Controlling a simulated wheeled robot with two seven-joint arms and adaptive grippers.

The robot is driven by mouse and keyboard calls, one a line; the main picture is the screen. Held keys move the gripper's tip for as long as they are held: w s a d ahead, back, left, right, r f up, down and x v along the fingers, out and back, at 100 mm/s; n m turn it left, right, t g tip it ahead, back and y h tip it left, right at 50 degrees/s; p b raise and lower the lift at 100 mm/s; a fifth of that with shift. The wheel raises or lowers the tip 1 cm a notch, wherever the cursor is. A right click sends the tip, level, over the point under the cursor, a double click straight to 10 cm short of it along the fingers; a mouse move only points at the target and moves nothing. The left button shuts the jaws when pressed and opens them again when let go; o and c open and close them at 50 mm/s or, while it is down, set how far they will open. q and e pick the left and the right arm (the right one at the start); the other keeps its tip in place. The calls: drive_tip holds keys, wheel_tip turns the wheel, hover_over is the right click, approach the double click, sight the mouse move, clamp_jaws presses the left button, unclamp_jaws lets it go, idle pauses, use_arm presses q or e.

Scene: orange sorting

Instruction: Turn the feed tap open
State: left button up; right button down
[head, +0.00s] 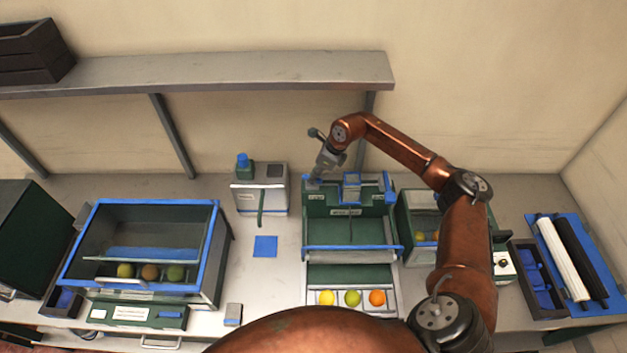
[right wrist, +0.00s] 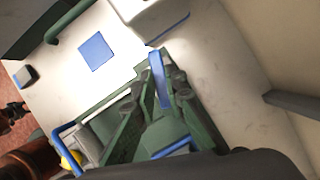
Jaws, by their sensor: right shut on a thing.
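The green feeding machine (head: 345,226) with blue trim stands at the middle of the bench. My right gripper (head: 316,178) reaches down to its back left corner. In the right wrist view, a blue bar (right wrist: 159,80), which looks like the tap's lever, lies between the fingers of the right gripper (right wrist: 160,92). The gripper is shut on it. In the head view the gripper mostly hides this lever. My left gripper is in neither view.
A yellow, a green and an orange fruit (head: 377,297) lie in the machine's front tray. A white dispenser (head: 272,200) and a blue square (head: 265,246) are to the left. A blue-rimmed bin (head: 158,202) holds several fruits. A shelf (head: 220,73) runs above the back.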

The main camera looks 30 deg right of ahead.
drive_tip(key=shift+w+f+n+g+y+b, duration=0.1)
drive_tip(key=shift+f+n+g+y+b, duration=0.15)
drive_tip(key=shift+n+b, duration=0.9)
drive_tip(key=shift+d+r+n+g+y+b, duration=0.1)
drive_tip(key=shift+r+n+g+y+b, duration=0.2)
drive_tip(key=shift+n+b, duration=0.6)
drive_tip(key=shift+f, duration=0.1)
drive_tip(key=c, duration=2)
unclamp_jaws()
drive_tip(key=shift+o, duration=0.2)
